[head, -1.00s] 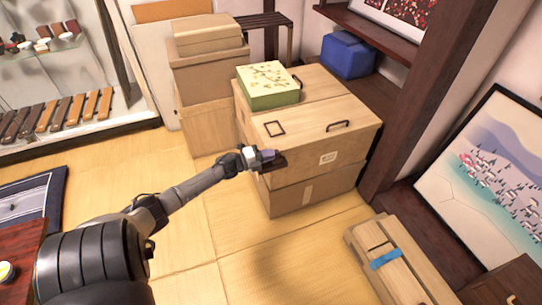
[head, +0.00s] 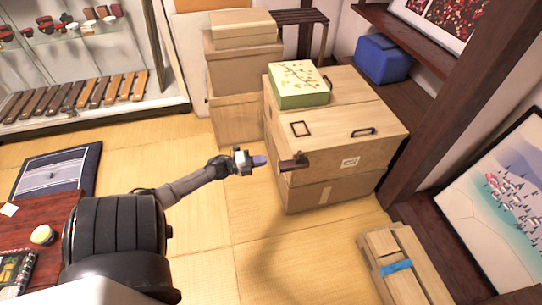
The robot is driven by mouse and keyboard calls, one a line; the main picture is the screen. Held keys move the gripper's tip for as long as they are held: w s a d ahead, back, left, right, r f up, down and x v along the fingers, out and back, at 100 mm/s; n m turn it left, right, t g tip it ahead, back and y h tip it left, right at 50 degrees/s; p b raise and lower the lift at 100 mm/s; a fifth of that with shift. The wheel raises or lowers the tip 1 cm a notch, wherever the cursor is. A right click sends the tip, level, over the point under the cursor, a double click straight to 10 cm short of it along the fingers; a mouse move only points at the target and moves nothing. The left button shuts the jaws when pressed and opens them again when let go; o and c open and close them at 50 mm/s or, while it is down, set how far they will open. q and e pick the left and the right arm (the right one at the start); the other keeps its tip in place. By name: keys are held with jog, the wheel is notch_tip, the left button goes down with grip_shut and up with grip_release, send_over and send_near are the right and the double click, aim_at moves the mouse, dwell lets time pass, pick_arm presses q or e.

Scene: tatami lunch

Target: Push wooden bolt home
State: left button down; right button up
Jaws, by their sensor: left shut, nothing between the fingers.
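The dark wooden bolt (head: 293,162) sits at the left corner of a light wooden chest (head: 350,150), below the lid edge, and juts out to the left. Whether it is fully seated cannot be told. My left gripper (head: 259,160) is shut and empty, just left of the bolt, with a small gap between its purple-grey fingertips and the bolt's end. My right gripper is not in view.
A green patterned box (head: 298,85) lies on the chest. Cardboard boxes (head: 240,70) stand behind it. A blue bin (head: 383,59) sits on a dark shelf to the right. Narrow wooden boxes with blue tape (head: 396,267) lie front right. The tatami (head: 240,215) around the gripper is clear.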

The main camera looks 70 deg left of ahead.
pick_arm(q)
jog(key=shift+s, duration=0.75)
jog(key=shift+w, duration=0.1)
